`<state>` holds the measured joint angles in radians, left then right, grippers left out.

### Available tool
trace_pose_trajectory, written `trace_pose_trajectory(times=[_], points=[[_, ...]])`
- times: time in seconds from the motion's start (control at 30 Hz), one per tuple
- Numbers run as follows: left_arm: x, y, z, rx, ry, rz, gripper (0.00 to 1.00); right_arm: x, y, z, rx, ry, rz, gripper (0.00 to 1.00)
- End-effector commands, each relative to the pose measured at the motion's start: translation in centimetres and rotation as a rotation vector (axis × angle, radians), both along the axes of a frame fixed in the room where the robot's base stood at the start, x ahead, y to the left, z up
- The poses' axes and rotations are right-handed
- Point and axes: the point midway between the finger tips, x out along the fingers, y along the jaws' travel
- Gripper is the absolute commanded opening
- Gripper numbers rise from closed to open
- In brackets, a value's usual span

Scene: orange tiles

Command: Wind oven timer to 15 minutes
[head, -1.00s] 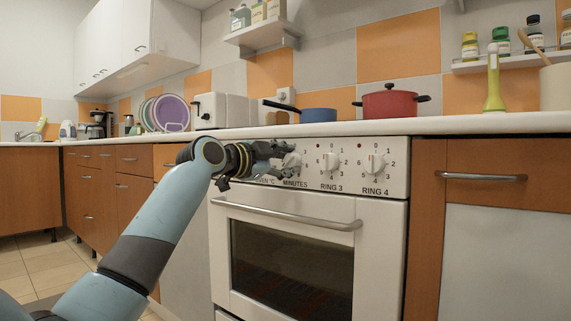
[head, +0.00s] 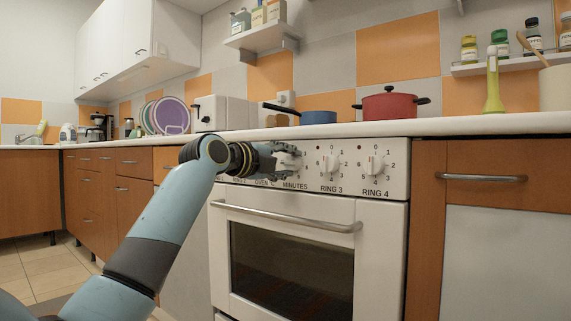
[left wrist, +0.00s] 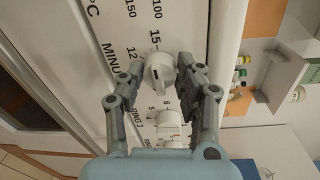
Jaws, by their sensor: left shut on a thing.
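The oven timer is a white knob (left wrist: 158,72) above the word MINUTES on the oven's white control panel (head: 345,150). In the left wrist view the numbers 15 and 12 show beside it. A short dark mark shows on the knob; I cannot tell which number it points at. My left gripper (left wrist: 161,66) is shut on the timer knob, with one finger on each side. In the head view my left gripper (head: 283,158) hides most of this knob. My right gripper is not in view.
Ring 3 knob (head: 330,163) and ring 4 knob (head: 375,164) sit right of the timer. The oven door handle (head: 290,217) juts out below. A blue pan (head: 318,116) and a red pot (head: 389,105) stand above, behind the worktop edge (head: 400,129).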

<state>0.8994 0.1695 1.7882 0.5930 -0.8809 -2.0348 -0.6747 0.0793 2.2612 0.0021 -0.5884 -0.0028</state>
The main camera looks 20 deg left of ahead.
Motion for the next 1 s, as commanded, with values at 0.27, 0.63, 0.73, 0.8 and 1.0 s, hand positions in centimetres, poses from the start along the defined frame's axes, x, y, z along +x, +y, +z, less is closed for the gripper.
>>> trace_pose_trajectory(times=[0.27,0.63,0.73,0.8,1.0], points=[[0.01,-0.01,-0.43,0.048,-0.008,-0.001,0.03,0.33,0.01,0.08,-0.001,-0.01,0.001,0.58],[0.01,0.0,-0.41,0.052,-0.01,-0.001,0.03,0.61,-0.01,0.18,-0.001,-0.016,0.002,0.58],[0.01,0.0,-0.36,0.052,-0.011,-0.001,0.46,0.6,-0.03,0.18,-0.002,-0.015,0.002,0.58],[0.01,0.0,-0.29,0.051,-0.013,0.0,0.56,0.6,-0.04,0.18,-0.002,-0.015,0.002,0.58],[0.0,-0.01,-0.12,0.05,-0.015,-0.001,0.58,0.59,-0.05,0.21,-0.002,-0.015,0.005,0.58]])
